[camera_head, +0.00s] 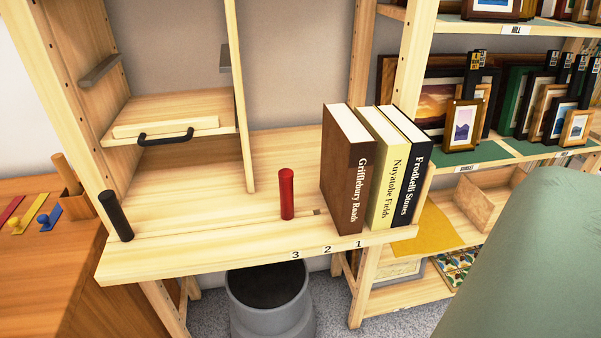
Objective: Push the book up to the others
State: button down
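Three upright books stand side by side at the right end of the pale wooden shelf board (230,225). The brown book (352,190), "Grifflebury Roads", is leftmost. The cream book (390,185), "Nuyatobe Fields", is in the middle. The black book (413,180), "Frodkelli Stones", is rightmost. Their spines face the front. A narrow gap seems to show between the brown and cream books; whether they touch lower down I cannot tell. My gripper is not in view.
A red cylinder (287,194) stands left of the books, apart from them. A black cylinder (115,216) is at the board's left end. The numbers 3, 2, 1 mark the front edge. Bare board lies between the cylinders. Shelves with framed prints (463,125) are at right.

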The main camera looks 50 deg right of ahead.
aim_at(348, 148)
jog(key=j+z, duration=0.2)
jog(key=z, duration=0.2)
jog(key=k+j+z, duration=0.1)
jog(key=z, duration=1.2)
jog(key=i+l, duration=0.25)
jog(key=i, duration=0.1)
